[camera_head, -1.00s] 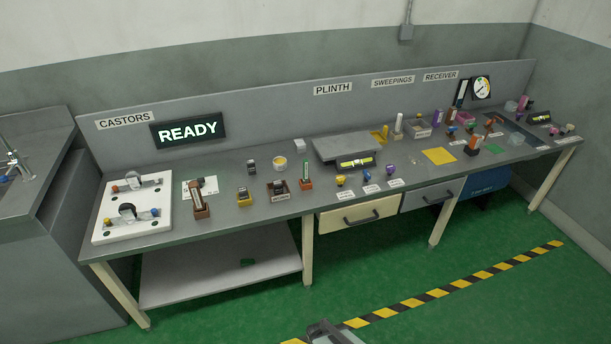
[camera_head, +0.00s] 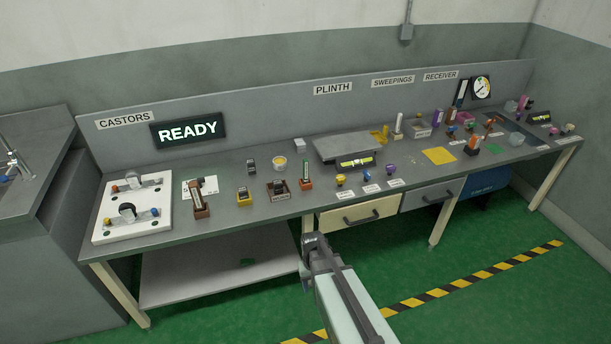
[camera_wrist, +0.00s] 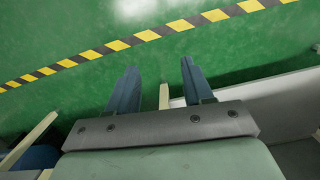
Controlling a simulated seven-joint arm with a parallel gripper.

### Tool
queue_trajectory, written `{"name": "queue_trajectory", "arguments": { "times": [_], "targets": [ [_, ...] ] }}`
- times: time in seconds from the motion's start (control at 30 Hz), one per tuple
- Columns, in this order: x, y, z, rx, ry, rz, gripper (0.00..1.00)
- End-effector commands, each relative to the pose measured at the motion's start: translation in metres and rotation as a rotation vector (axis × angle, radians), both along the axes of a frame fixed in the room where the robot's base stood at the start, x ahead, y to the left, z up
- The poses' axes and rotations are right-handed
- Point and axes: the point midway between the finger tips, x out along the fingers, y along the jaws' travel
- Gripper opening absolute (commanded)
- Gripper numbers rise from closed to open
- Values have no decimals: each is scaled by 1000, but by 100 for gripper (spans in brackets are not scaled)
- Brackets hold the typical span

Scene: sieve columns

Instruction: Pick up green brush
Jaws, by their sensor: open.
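I cannot tell for certain which thing is the green brush. A small dark green object (camera_head: 247,262) lies on the white lower shelf under the bench, too small to make out. A slim green upright piece (camera_head: 306,169) stands in an orange-red block on the bench top, left of the middle. In the head view my arm reaches up from the bottom, ending in front of the bench near the cream drawer, apart from both green things.
The bench top (camera_head: 232,216) carries several small blocks, knobs and holders. A white board (camera_head: 108,233) with fittings is at the left. A cream drawer (camera_head: 359,215) and bench legs are near my arm. The green floor (camera_head: 470,265) in front is clear, with a striped line.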

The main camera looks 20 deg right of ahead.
Motion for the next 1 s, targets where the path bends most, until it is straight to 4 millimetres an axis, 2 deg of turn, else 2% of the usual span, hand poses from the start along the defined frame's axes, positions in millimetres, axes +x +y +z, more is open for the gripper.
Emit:
{"name": "queue_trajectory", "arguments": {
  "times": [0.03, 0.27, 0.5, 0.8, 1.0],
  "targets": [
    [25, -5, 10, -3, -29, -4, 51],
    [108, -25, 61, -15, -133, -22, 51],
    [192, -47, 128, -28, -228, -51, 51],
    [289, -75, 230, -40, -323, -168, 51],
    [340, -88, 294, -37, -355, -293, 51]
  ]
}}
